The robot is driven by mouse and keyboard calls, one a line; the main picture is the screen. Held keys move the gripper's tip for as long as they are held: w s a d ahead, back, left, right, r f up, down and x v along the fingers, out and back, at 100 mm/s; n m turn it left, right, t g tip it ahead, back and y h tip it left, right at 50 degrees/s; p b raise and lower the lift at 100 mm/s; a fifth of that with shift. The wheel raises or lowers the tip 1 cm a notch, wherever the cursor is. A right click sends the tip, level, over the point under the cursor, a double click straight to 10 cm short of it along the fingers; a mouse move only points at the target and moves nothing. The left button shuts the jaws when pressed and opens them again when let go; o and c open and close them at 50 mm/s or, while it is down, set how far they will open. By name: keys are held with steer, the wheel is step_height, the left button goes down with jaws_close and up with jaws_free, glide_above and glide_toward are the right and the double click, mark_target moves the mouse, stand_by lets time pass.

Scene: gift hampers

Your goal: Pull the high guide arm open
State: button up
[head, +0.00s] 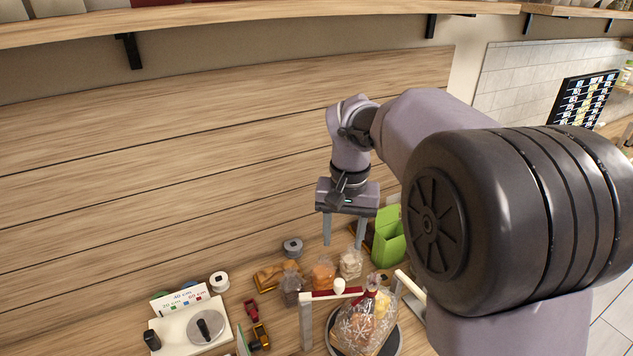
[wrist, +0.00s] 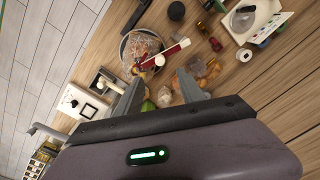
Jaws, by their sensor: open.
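A bar with a red section and a pale post, which looks like the guide arm (head: 322,295), reaches across beside a wrapped hamper (head: 362,325). A white knob (head: 339,285) stands on the bar. The wrist view shows the same bar (wrist: 175,50) and knob (wrist: 160,60) lying across the front of the hamper (wrist: 140,45). My gripper (head: 344,238) is open and empty, pointing down above and behind the bar. In the wrist view the knob lies just beyond the gap between my fingertips (wrist: 157,82), apart from them. The hamper hides part of the bar's surroundings in the head view.
The hamper sits on a round dark turntable (head: 396,345). Several small bags, including an orange one (head: 323,273), stand behind the bar near a green box (head: 389,240). A white dial device (head: 190,333) is at left. A wooden wall (head: 150,150) rises behind.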

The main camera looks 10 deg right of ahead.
mark_target(339, 283)
steer(key=f, duration=0.5)
steer(key=w+f+b, duration=0.1)
steer(key=f, duration=0.5)
steer(key=f+b, duration=0.1)
steer(key=f, duration=0.5)
steer(key=shift+w+d+f, duration=0.15)
steer(key=shift+f, duration=0.05)
jaws_close()
stand_by(0.6)
